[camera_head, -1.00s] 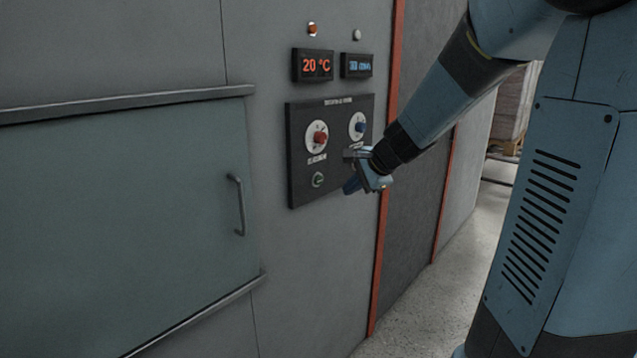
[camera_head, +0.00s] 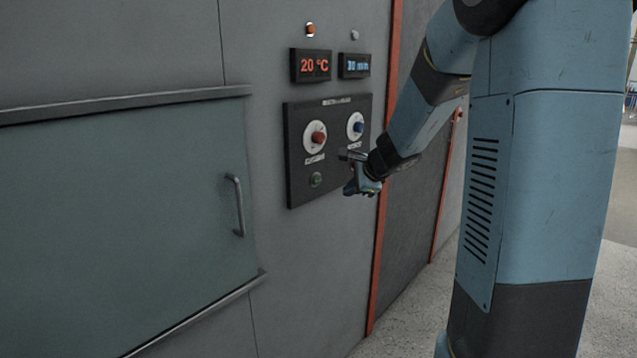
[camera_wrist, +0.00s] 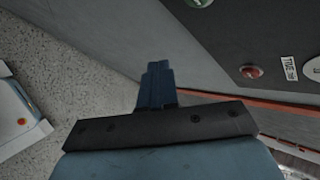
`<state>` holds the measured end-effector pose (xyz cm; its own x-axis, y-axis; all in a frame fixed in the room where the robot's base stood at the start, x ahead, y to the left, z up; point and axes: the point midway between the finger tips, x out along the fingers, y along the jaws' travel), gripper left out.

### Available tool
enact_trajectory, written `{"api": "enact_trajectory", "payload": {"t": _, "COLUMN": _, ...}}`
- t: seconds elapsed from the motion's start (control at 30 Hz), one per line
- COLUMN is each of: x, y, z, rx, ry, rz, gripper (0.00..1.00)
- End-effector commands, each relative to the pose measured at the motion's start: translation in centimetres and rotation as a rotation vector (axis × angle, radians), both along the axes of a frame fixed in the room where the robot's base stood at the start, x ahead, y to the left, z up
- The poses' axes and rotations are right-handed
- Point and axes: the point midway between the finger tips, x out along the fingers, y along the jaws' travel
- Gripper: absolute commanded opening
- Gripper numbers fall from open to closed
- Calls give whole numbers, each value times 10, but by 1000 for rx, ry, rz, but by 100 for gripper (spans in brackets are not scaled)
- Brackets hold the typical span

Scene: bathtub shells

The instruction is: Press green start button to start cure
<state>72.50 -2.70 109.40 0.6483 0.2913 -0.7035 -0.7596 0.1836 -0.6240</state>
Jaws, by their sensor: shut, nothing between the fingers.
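The green button (camera_head: 316,180) sits low on the left of the dark control panel (camera_head: 293,195). My gripper (camera_head: 348,190) is shut and empty, to the right of the green button in the head view and near the panel's lower right part. In the wrist view the closed fingers (camera_wrist: 157,68) point upward, beside the panel face. The green button shows there only at the top edge (camera_wrist: 199,2), up and right of the fingertips and apart from them. A red round button (camera_wrist: 250,71) lies right of the fingers; my gripper hides that area in the head view.
Above the green button are a red knob (camera_head: 318,138) and a blue knob (camera_head: 357,127). Displays read 20 °C (camera_head: 313,66) and apparently 30 min (camera_head: 355,65). A sliding door with a handle (camera_head: 237,205) is left. Open concrete floor (camera_head: 405,310) lies below right.

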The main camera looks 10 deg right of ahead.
Motion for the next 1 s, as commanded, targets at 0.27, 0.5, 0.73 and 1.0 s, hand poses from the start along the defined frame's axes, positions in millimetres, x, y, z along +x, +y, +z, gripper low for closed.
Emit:
{"api": "enact_trajectory", "payload": {"t": 0.27, "x": 27, "y": 20, "z": 0, "rx": 1, "ry": -1, "rz": 2, "gripper": 0}}
{"api": "enact_trajectory", "payload": {"t": 0.5, "x": 48, "y": 36, "z": 0, "rx": 0, "ry": 0, "rz": 4, "gripper": 0}}
{"api": "enact_trajectory", "payload": {"t": 0.73, "x": 58, "y": 43, "z": 0, "rx": 0, "ry": 0, "rz": 2, "gripper": 0}}
{"api": "enact_trajectory", "payload": {"t": 1.0, "x": 60, "y": 45, "z": 0, "rx": 0, "ry": 0, "rz": 1, "gripper": 0}}
